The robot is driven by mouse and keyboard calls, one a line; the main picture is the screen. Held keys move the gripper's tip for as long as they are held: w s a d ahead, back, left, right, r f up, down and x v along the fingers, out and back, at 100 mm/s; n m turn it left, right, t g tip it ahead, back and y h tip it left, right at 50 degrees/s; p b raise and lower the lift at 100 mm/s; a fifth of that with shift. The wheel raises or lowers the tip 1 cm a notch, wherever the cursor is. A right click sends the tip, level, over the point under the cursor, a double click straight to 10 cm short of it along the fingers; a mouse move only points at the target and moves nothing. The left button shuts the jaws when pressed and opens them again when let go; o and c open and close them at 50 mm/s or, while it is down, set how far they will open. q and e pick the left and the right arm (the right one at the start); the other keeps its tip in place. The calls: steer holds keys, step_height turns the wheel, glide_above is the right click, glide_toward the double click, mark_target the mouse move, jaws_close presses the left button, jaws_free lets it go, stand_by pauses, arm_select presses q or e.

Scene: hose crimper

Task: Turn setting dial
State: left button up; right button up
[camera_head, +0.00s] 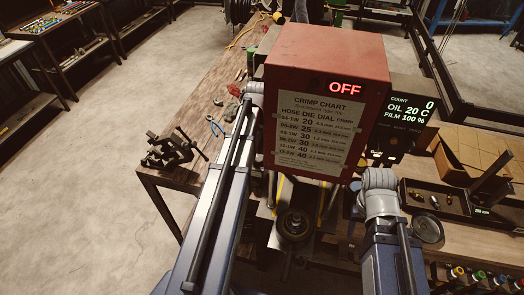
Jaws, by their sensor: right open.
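The hose crimper's red box (325,60) stands on the bench, with a lit OFF sign (347,88) and a crimp chart (310,135) on its front. I cannot make out the setting dial for certain.
A black tray (436,200) with small fittings and a round dish (427,230) lie at right. A dark metal clamp (172,150) sits at the wooden bench's left edge.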

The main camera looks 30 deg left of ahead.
mark_target(258, 158)
arm_select(q)
steer(key=shift+w, duration=0.15)
steer(key=shift+f, duration=0.15)
step_height(258, 158, down, 8)
steer(key=b, duration=0.8)
steer(key=shift+r, duration=0.25)
jaws_close()
